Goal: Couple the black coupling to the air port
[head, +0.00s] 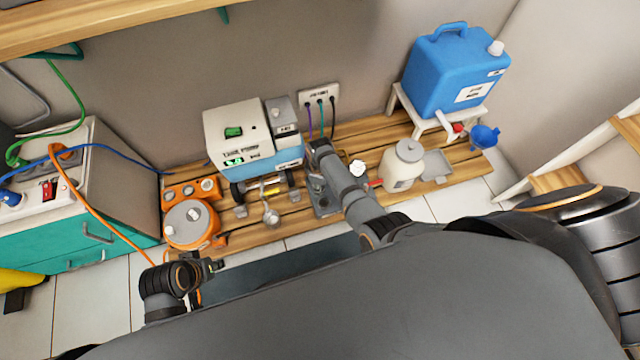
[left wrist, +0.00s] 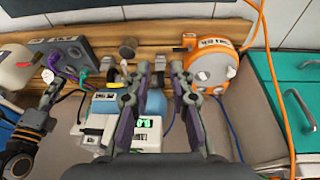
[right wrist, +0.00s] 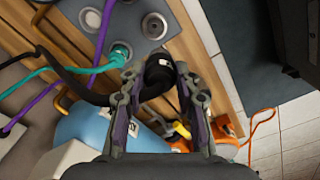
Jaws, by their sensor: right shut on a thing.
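My right gripper (right wrist: 158,84) is shut on the black coupling (right wrist: 160,72), which ends a black hose. The coupling is close beside a grey port panel (right wrist: 140,14) in the right wrist view. A round grey port with a dark centre (right wrist: 154,26) on it looks empty, and the coupling is apart from it. A teal coupling (right wrist: 119,56) sits at another port; a purple hose runs up by a white port (right wrist: 92,18). I cannot read which port is air. In the head view my right gripper (head: 318,148) hides most of the panel. My left gripper (left wrist: 160,80) is open and empty.
An orange pot (head: 190,222) is at the left, a white jar (head: 402,165) at the right. The black, teal and purple hoses run close together.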

